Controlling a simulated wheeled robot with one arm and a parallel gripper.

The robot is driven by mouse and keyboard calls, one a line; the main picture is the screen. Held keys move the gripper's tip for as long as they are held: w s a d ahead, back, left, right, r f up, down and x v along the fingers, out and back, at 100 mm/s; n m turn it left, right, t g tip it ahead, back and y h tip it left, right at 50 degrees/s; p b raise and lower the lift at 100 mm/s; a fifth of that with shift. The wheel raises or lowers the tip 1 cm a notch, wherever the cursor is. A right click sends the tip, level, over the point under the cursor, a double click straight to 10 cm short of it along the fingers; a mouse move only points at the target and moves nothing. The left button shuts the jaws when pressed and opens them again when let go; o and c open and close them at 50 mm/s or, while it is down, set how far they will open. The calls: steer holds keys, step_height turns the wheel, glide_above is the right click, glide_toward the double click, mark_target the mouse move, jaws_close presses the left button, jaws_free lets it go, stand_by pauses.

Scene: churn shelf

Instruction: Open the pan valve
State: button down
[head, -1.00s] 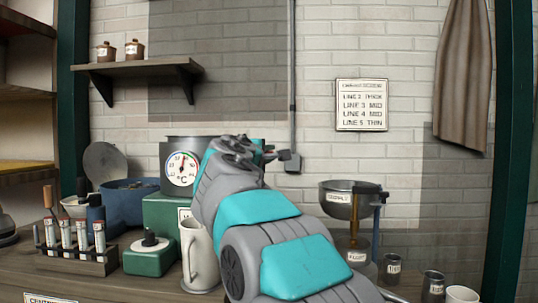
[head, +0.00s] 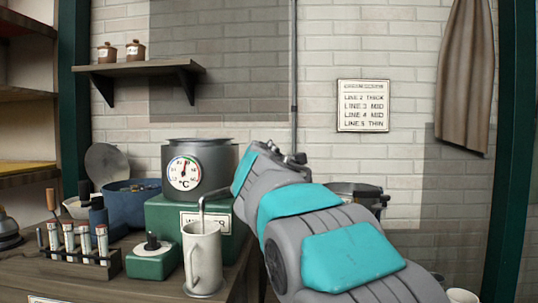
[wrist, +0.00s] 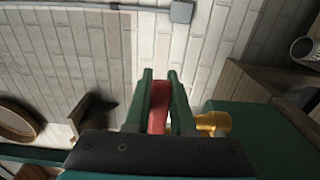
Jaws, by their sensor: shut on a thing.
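My gripper (wrist: 160,100) has its green fingers closed on a red handle (wrist: 158,105), seen in the wrist view. A brass fitting (wrist: 213,124) sits just right of the fingers, partly hidden; I cannot tell how far the handle is turned. In the head view my gripper is hidden behind my arm. A grey metal pan (head: 222,160) with a round °C dial (head: 184,173) stands on a green base (head: 165,215).
A test tube rack (head: 78,262) and a small green box with a black knob (head: 151,262) stand left of the mug. A blue tub (head: 135,197) is behind them. A metal bowl (head: 350,188) is partly hidden behind my arm.

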steer(key=c, duration=0.8)
jaws_free()
steer(key=shift+o, duration=0.2)
steer(key=shift+s, duration=0.1)
steer(key=s+b, duration=0.1)
steer(key=s, duration=0.6)
steer(key=shift+s, duration=0.3)
steer(key=shift+a, duration=0.1)
